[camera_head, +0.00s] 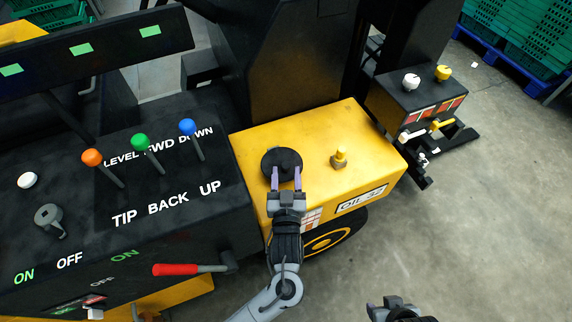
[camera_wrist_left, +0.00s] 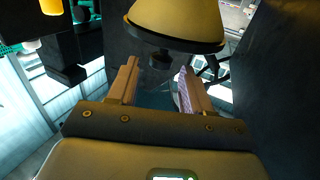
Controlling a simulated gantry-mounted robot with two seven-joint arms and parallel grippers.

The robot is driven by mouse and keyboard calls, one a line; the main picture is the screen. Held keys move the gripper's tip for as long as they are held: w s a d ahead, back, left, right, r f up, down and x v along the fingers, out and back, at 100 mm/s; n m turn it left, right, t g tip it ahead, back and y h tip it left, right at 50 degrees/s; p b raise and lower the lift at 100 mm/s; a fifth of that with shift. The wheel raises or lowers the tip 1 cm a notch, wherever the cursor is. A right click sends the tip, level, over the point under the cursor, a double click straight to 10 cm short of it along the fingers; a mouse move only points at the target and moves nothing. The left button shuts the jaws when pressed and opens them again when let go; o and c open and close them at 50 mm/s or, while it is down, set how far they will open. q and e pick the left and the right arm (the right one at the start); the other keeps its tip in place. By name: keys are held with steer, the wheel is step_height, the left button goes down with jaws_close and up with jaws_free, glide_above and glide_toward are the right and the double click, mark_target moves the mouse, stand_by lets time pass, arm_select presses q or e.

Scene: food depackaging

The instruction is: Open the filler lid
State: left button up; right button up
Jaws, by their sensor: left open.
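A round black cap (camera_head: 283,156), apparently the filler lid, sits on the yellow housing (camera_head: 310,128). My left gripper (camera_head: 286,177) is open, its two purple fingers reaching over the near part of the cap, one on each side. I cannot tell whether they touch it. In the left wrist view the two fingers (camera_wrist_left: 158,88) stand apart, with a small dark knob beyond them under a yellow rounded part (camera_wrist_left: 180,18). My right gripper (camera_head: 384,308) shows only partly at the bottom edge; its jaw opening is unclear.
A small yellow plug (camera_head: 340,158) stands right of the cap. The black console (camera_head: 150,190) at left carries orange, green and blue knobbed levers and a red-handled lever (camera_head: 175,269). A black box (camera_head: 418,88) with two knobs is at right. Open floor lies at lower right.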

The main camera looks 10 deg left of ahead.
mark_target(286, 169)
arm_select(q)
steer(key=shift+w+a+b, duration=0.15)
steer(key=shift+w, duration=0.8)
steer(key=shift+w+a+b, duration=0.1)
steer(key=shift+w+b, duration=0.05)
steer(key=shift+w, duration=0.8)
jaws_close()
